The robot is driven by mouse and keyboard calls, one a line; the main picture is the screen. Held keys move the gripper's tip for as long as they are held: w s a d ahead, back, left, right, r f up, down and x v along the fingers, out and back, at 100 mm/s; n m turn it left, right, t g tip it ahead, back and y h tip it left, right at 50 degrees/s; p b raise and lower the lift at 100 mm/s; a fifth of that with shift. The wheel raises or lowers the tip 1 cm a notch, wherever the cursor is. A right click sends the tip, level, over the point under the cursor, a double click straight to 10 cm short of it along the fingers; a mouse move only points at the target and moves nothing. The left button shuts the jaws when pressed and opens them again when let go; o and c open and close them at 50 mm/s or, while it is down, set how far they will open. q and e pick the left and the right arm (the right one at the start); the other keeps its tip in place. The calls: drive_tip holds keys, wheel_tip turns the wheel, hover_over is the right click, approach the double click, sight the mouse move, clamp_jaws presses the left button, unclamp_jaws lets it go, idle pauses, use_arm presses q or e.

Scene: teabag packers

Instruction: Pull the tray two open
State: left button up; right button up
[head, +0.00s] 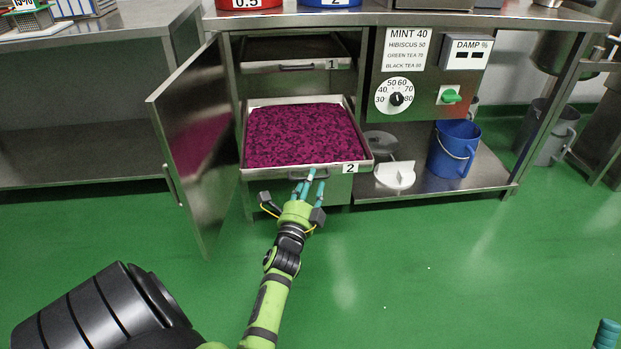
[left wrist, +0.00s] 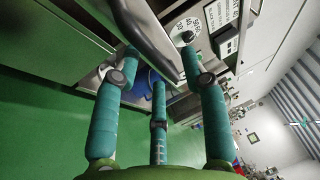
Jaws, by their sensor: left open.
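Tray two (head: 262,173), a metal tray with a "2" label on its front, sticks out of the open cabinet. It is filled with dark purple leaf material (head: 300,135). My left gripper (head: 309,178) is at the tray's front, with its teal fingers at the handle (head: 299,176). In the left wrist view the left gripper (left wrist: 166,75) has its fingers spread, with a metal bar (left wrist: 145,38), likely the handle, between or just beyond them. I cannot tell whether they touch it. A teal fingertip, likely of my right gripper (head: 607,334), shows at the lower right corner.
The cabinet door (head: 195,140) stands open at the left of the tray. Tray one (head: 297,66) sits inside above. The green floor in front is clear.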

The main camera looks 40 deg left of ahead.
use_arm(q)
drive_tip(key=v, duration=0.7)
idle(0.4)
